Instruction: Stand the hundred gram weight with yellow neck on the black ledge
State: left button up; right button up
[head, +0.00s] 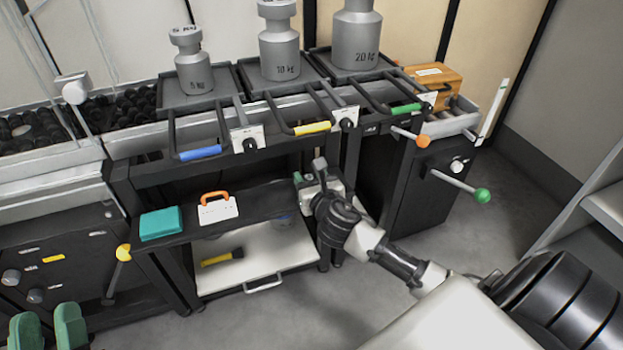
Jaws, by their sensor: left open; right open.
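I cannot make out a hundred gram weight with a yellow neck in the head view. A black shelf (185,232), which may be the black ledge, runs under the weighing table and carries a teal box and a white card with an orange handle. My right gripper (309,172) is open in front of the table, near the shelf's right end, and its wrist hides what lies behind it. My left gripper (46,328) shows only as two green fingers at the bottom left corner, open and apart, with nothing visible between them.
Grey weights marked 5 kg (194,72), 10 kg (279,50) and 20 kg (357,40) stand on top. Blue (200,153), yellow (312,127) and green (406,108) handles stick out in front. A pale lower tray (275,262) holds a yellow-and-black item (222,257).

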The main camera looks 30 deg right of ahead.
jog(key=shift+s+a+r, duration=0.1)
jog(key=shift+s+r, duration=0.1)
jog(key=shift+s, duration=0.25)
jog(key=p+v, duration=0.3)
jog(key=v, duration=0.7)
pick_arm(q)
notch_tip(320, 180, down, 8)
jog(key=a+g+y, duration=0.1)
jog(key=g+y, duration=0.1)
jog(key=g, duration=0.5)
jog(key=shift+w+a+f+g+y, duration=0.2)
jog(key=shift+w+g+y, duration=0.1)
jog(key=shift+w, duration=0.1)
pick_arm(e)
jog(key=s+a+r+m+y, duration=0.3)
jog(key=a+m, duration=0.4)
jog(key=m, duration=0.8)
jog(key=s+a+r+m+y, duration=0.3)
jog(key=a+m, duration=0.4)
jog(key=m, duration=0.8)
jog(key=shift+a+m+y, duration=0.4)
jog(key=shift+y, duration=0.2)
jog(key=shift+s, duration=0.15)
